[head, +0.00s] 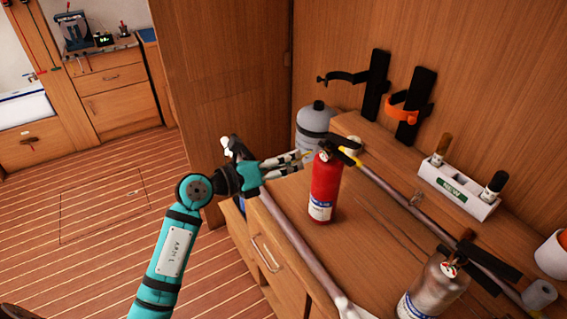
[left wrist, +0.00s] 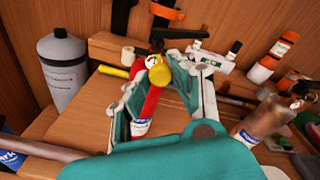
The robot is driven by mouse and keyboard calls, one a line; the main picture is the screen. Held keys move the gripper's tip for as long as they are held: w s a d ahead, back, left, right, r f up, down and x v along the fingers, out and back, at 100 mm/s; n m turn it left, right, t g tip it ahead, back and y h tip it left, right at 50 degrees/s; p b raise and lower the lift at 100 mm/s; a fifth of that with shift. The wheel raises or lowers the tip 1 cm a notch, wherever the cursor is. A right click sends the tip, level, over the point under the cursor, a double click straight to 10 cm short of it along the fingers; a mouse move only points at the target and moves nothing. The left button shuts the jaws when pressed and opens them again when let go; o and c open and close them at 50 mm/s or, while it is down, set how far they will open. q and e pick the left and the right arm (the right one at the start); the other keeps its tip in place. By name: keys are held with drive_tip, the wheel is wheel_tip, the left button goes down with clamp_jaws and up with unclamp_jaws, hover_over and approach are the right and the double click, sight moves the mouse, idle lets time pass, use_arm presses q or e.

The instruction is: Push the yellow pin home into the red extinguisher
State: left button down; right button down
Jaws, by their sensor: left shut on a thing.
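The red extinguisher (head: 325,187) stands upright on the wooden counter, with a black handle on top and a white and blue label. It also shows in the left wrist view (left wrist: 150,103), partly hidden by my fingers. My left gripper (head: 301,157) reaches it from the left at valve height, shut on the yellow pin (head: 308,155). In the left wrist view the round yellow end of the pin (left wrist: 160,76) shows between the fingers, in front of the extinguisher's top. The pin's tip is hidden there, so I cannot tell how deep it sits. My right gripper is out of view.
A grey bottle (head: 316,122) stands behind my left gripper. A brownish metal extinguisher (head: 432,290) stands at the front right. A white holder (head: 457,189) is by the wall, below black brackets (head: 408,113). Grey poles cross the counter. Open floor lies left.

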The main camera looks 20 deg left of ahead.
use_arm(q)
drive_tip(key=x, duration=0.2)
drive_tip(key=shift+w+d, duration=0.25)
drive_tip(key=shift+w, duration=0.1)
drive_tip(key=shift+x, duration=0.9)
drive_tip(key=shift+r, duration=0.15)
drive_tip(key=shift+a, duration=0.15)
drive_tip(key=shift+p, duration=0.5)
drive_tip(key=shift+x, duration=1.55)
drive_tip(key=shift+w+r, duration=0.1)
drive_tip(key=shift+r, duration=0.1)
drive_tip(key=c, duration=1.3)
unclamp_jaws()
